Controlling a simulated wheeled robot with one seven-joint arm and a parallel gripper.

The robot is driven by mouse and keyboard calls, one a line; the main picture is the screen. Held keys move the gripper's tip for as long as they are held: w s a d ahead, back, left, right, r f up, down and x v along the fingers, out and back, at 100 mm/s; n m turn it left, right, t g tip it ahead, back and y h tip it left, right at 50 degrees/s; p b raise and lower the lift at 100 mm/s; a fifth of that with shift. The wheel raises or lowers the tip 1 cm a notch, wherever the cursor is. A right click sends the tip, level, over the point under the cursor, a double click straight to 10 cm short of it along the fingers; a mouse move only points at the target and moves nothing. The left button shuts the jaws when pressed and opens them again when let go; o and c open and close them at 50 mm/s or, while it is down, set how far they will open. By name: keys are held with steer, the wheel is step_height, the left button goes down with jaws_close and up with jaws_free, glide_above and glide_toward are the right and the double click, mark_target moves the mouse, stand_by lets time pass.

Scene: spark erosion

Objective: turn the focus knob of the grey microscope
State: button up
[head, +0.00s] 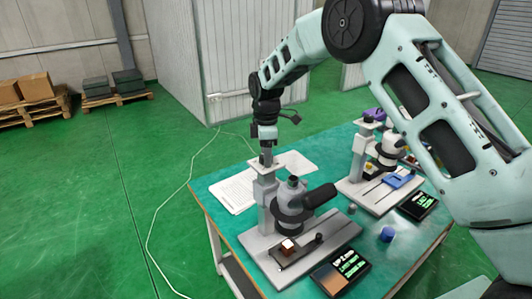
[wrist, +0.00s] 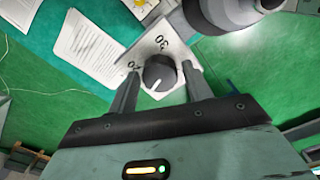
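The grey microscope (head: 290,208) stands upright on the green-topped table (head: 225,222), with a small brown-and-white block on its stage. In the wrist view, the focus knob (wrist: 159,70) is dark and round with a white pointer line towards the lower left. It sits on a white dial plate (wrist: 158,47) marked 20 and 30. My gripper (wrist: 161,74) is open, one finger on each side of the knob, with narrow gaps visible. Contact in depth cannot be told.
A second microscope (head: 392,148) with a blue stage part stands at the right. Paper sheets (head: 234,191) lie behind the grey microscope. A white cable crosses the floor at left.

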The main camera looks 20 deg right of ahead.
steer(key=c, duration=0.6)
steer(key=shift+m+b, duration=0.5)
steer(key=shift+m, duration=1.4)
steer(key=o, duration=1)
steer(key=shift+c, duration=0.2)
steer(key=shift+r, duration=0.1)
step_height(320, 180, up, 17)
steer(key=b, duration=0.4)
steer(key=shift+r, duration=0.15)
